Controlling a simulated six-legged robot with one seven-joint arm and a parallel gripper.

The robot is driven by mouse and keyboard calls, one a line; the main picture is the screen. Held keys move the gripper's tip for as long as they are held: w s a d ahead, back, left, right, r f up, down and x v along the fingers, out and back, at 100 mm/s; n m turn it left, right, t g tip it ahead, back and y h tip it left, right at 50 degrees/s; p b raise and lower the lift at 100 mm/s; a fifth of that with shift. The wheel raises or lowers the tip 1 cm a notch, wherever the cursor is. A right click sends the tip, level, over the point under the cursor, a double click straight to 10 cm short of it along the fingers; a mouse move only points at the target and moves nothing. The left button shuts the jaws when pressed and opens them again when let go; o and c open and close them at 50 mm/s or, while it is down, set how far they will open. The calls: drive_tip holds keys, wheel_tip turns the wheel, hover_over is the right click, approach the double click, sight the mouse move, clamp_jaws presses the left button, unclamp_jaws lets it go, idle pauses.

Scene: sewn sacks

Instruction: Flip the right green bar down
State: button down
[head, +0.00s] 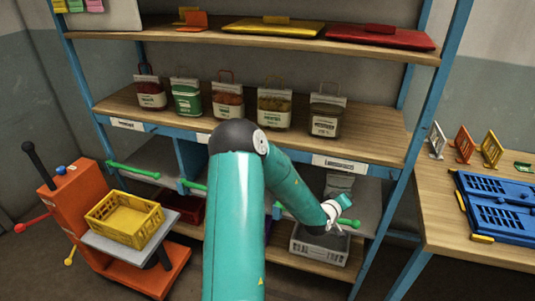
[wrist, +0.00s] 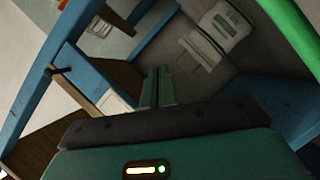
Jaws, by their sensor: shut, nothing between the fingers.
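The right green bar (head: 349,223) runs across the front of the right lower compartment of the blue shelf. My arm covers its middle in the head view; a green bar also crosses the upper right corner of the wrist view (wrist: 295,35). My gripper (head: 345,200) is by the right part of this bar in the head view; whether they touch cannot be told. In the wrist view my fingers (wrist: 157,88) are together and empty, apart from the bar in the picture. A left green bar (head: 133,170) lies across the left compartment.
A pale labelled sack (wrist: 218,35) is inside the compartment beyond my fingers. A grey crate (head: 320,246) is below. A wooden table (head: 465,245) with a blue crate (head: 505,212) is at the right.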

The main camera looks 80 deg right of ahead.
sight(350, 224)
drive_tip(key=s+f+m, duration=0.1)
drive_tip(key=f, duration=0.3)
drive_tip(key=s+f+m+t, duration=0.1)
drive_tip(key=s+f, duration=0.1)
drive_tip(key=f, duration=0.2)
drive_tip(key=s+f+m+t, duration=0.1)
drive_tip(key=f, duration=0.3)
drive_tip(key=shift+s+a+m+y, duration=0.2)
drive_tip(key=shift+s+m+y, duration=0.1)
drive_tip(key=shift+a+f+t, duration=0.2)
drive_tip(key=shift+f+t, duration=0.3)
drive_tip(key=shift+f, duration=0.55)
drive_tip(key=shift+w, duration=0.1)
drive_tip(key=shift+w+d+r, duration=0.15)
drive_tip(key=shift+d+r, duration=0.15)
drive_tip(key=shift+r, duration=0.05)
